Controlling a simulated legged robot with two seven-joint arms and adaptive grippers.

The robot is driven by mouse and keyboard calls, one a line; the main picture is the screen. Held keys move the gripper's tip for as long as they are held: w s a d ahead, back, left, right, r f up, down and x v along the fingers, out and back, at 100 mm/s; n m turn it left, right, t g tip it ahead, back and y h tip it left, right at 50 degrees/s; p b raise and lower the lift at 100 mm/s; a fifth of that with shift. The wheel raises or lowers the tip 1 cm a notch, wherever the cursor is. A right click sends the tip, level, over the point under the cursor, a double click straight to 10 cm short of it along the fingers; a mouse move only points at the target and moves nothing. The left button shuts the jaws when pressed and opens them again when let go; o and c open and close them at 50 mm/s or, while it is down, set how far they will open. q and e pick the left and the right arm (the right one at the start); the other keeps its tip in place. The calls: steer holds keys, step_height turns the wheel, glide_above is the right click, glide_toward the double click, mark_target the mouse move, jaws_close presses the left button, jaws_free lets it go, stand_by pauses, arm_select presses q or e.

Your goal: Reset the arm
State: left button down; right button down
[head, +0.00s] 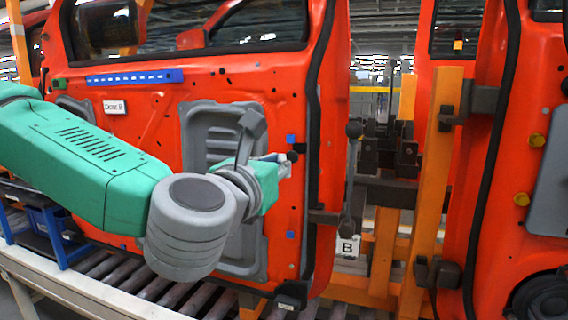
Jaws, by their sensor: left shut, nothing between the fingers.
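My left arm comes in from the left, green and grey, and reaches across the front of an orange-red car door (150,135). My left gripper (287,163) is at the end of it, shut and empty, in front of the door near its right edge. Whether the gripper touches the door cannot be told. The arm hides part of the door's grey inner panel (195,125). My right gripper is not in view.
A second orange-red door (485,165) hangs at the right. Orange posts (432,170) and dark clamps (405,150) stand in the gap between the doors. A roller conveyor (120,275) runs below. A blue strip (135,77) and a white label (114,107) are on the left door.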

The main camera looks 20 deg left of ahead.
arm_select(q)
steer(key=shift+a+f, duration=0.15)
steer(key=shift+a, duration=0.35)
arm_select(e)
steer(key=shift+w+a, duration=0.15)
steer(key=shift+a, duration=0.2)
arm_select(q)
steer(key=shift+s+d, duration=0.1)
